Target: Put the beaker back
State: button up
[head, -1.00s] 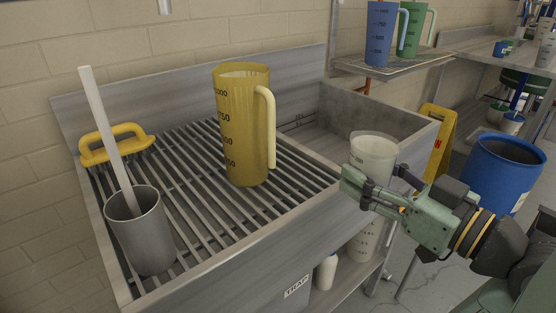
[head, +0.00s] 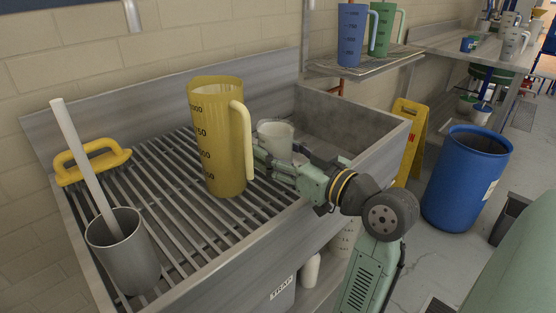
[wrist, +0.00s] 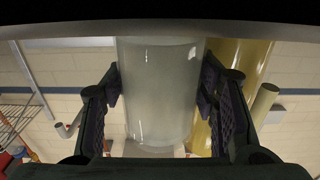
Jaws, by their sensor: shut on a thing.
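The translucent whitish beaker (head: 275,138) is between the fingers of my gripper (head: 262,158), just right of the yellow pitcher in the head view. In the wrist view the beaker (wrist: 158,90) fills the middle, with a dark finger pad on each side of it. My gripper (wrist: 160,100) is shut on it. The beaker is over the right part of the slatted drainboard (head: 180,217), close to the sink basin. Its base is hidden behind my gripper, so I cannot tell whether it touches the slats.
The yellow pitcher (head: 217,140) stands close beside my gripper; it also shows in the wrist view (wrist: 235,70). A grey pot (head: 125,255) with a white stick and a yellow-handled brush (head: 92,163) are at the left. Blue (head: 352,35) and green (head: 381,30) pitchers stand on a shelf.

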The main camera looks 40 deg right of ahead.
jog(key=shift+f, duration=1.3)
jog(key=shift+f, duration=0.1)
jog(key=shift+f, duration=0.15)
jog(key=o, duration=1.3)
jog(key=shift+r, duration=0.3)
jog(key=shift+s+f, duration=0.1)
jog(key=shift+s, duration=0.3)
jog(key=s, duration=0.3)
jog(key=s+b, duration=0.1)
jog(key=s, duration=0.3)
jog(key=s+d+b, duration=0.1)
jog(key=s, duration=0.3)
jog(key=shift+s, duration=0.15)
